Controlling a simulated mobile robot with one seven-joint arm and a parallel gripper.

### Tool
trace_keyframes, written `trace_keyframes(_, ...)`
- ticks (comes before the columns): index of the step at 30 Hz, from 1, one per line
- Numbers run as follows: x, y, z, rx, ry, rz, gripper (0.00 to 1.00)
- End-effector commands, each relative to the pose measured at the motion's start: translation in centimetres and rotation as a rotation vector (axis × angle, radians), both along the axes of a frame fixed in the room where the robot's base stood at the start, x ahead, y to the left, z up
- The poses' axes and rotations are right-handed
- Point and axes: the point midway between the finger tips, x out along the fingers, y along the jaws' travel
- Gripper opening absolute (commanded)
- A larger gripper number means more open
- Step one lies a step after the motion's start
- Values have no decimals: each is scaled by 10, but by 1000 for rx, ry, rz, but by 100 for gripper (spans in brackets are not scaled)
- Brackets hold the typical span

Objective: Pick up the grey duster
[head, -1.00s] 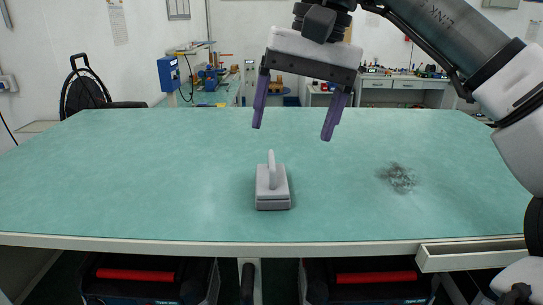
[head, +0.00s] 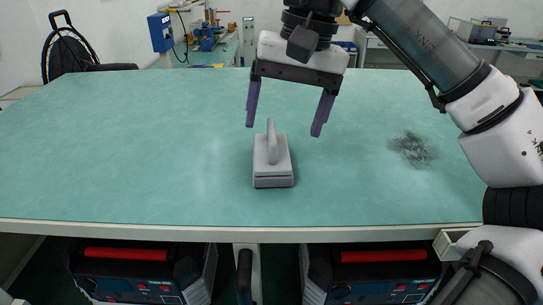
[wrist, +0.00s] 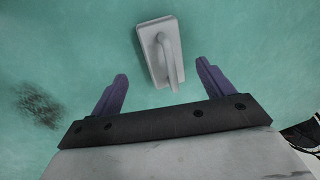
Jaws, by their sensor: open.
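The grey duster (head: 273,170) stands on the green tabletop near its front edge, with its upright handle on top. My gripper (head: 283,129) is open and empty, its two purple fingers pointing down above and slightly behind or right of the duster; the exact depth is hard to tell. In the wrist view the duster (wrist: 152,65) lies beyond the fingertips, between the lines of the two fingers of my gripper (wrist: 161,68). Nothing touches it.
A dark powdery smudge (head: 413,148) marks the tabletop (head: 120,150) at the right. A drawer (head: 452,240) at the front right is partly open. Cases with red handles (head: 140,256) stand under the table. The tabletop around the duster is clear.

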Motion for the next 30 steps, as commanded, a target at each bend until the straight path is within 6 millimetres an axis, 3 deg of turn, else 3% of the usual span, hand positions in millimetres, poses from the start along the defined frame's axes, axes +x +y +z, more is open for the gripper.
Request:
trace_keyframes(8,-2,6,-17,2,1,4,80)
trace_keyframes(16,-3,14,-49,0,0,-2,80)
trace_keyframes(24,-3,15,-53,0,-1,-2,80)
trace_keyframes(30,-3,15,-53,0,-1,-2,55)
